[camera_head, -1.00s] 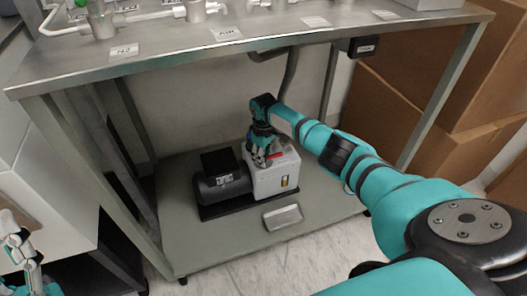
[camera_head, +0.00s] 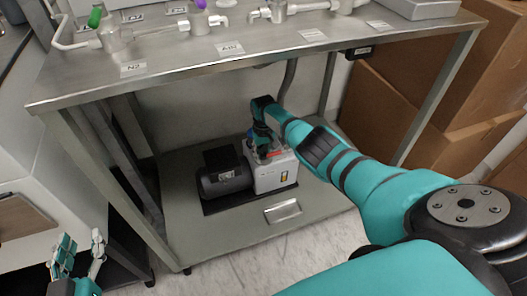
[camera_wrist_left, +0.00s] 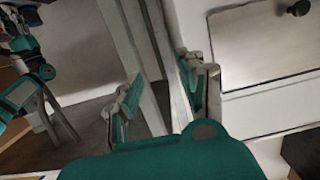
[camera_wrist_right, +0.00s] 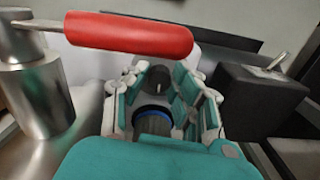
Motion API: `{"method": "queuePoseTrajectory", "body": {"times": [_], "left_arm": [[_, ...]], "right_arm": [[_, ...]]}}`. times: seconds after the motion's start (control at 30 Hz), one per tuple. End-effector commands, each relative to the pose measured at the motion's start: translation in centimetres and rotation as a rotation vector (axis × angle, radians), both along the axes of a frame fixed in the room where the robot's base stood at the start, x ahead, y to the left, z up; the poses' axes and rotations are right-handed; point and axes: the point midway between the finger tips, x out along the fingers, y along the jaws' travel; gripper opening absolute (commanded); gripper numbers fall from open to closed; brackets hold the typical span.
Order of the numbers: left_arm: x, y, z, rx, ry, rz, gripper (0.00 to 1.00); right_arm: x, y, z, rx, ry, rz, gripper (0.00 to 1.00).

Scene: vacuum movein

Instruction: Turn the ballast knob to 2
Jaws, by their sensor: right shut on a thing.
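The vacuum pump (camera_head: 273,176) has a white box and a black motor (camera_head: 222,174). It stands on the lower shelf under the bench. My right gripper (camera_head: 263,148) reaches down onto the top of the white box. In the right wrist view, my right gripper (camera_wrist_right: 158,88) is closed around a small black knob (camera_wrist_right: 158,77) on the pump top. The knob's markings are not readable. A dark round part with a blue ring (camera_wrist_right: 153,121) sits nearer, between the fingers. My left gripper (camera_head: 78,258) is open and empty at the lower left, away from the pump.
A red handle (camera_wrist_right: 130,33) on a metal fitting lies close beside my right fingers. The bench top (camera_head: 160,85) is above the pump, with metal valves along its back. Cardboard boxes (camera_head: 440,85) stand at right.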

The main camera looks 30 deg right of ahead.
Motion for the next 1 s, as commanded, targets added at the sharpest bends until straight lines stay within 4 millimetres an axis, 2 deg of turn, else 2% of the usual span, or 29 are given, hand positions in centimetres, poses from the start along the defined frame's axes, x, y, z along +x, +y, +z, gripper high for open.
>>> {"method": "queuePoseTrajectory", "body": {"times": [0.2,0.4,1.0], "left_arm": [[-0.8,0.6,-2.3,0.033,0.136,0.009,0.40],[-1.5,0.9,-3.6,0.053,0.215,0.014,0.40],[-2.4,1.4,-5.1,0.073,0.303,0.020,0.40]], "right_arm": [[0.0,0.1,0.1,0.003,0.002,-0.208,0.00],[0.0,0.2,0.1,0.002,0.001,-0.397,0.00],[0.1,0.1,0.1,0.000,0.000,-0.924,0.00]]}}
